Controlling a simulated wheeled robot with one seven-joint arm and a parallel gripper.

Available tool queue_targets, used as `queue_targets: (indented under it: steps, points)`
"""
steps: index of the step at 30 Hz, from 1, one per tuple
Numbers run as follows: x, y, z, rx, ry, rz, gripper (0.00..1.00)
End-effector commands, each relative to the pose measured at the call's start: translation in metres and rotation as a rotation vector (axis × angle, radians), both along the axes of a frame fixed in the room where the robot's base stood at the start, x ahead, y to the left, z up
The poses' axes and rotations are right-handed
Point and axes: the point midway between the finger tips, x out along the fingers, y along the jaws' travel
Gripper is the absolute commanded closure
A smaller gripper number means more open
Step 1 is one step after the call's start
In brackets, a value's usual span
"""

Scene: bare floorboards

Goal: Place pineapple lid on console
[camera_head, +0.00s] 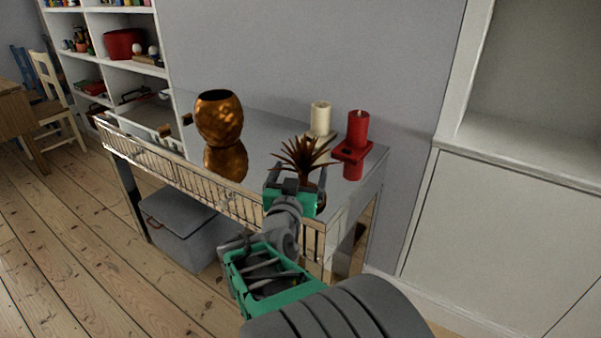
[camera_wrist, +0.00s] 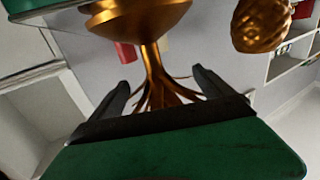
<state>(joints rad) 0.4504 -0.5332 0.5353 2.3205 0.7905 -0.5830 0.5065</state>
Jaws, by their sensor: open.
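The pineapple lid (camera_head: 303,152) shows brown-gold spiky leaves at the front right of the mirrored console (camera_head: 262,135). Its base is hidden by my gripper (camera_head: 293,187) in the head view. In the wrist view the lid's leaves and stem (camera_wrist: 153,65) lie between the two dark fingers of my gripper (camera_wrist: 160,80), with the rounded golden base beyond them. The fingers stand apart on either side, with visible gaps to the stem. I cannot tell whether the base touches the console. The golden pineapple jar (camera_head: 218,115) stands open-topped further left on the console.
A cream candle (camera_head: 320,118) and a red candle (camera_head: 358,128) on a red holder (camera_head: 351,152) stand behind and right of the lid. A grey box (camera_head: 183,225) sits under the console. Shelves (camera_head: 120,75) stand left, and the console's middle top is clear.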

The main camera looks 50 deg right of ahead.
Motion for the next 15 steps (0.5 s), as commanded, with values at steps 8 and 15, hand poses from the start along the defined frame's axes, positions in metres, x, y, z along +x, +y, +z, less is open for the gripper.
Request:
queue_targets:
  steps: [8, 15]
  points:
    - [0.000, 0.000, 0.000, 0.000, 0.000, 0.000, 0.00]
    - [-0.009, 0.022, 0.000, -0.001, -0.002, 0.007, 0.00]
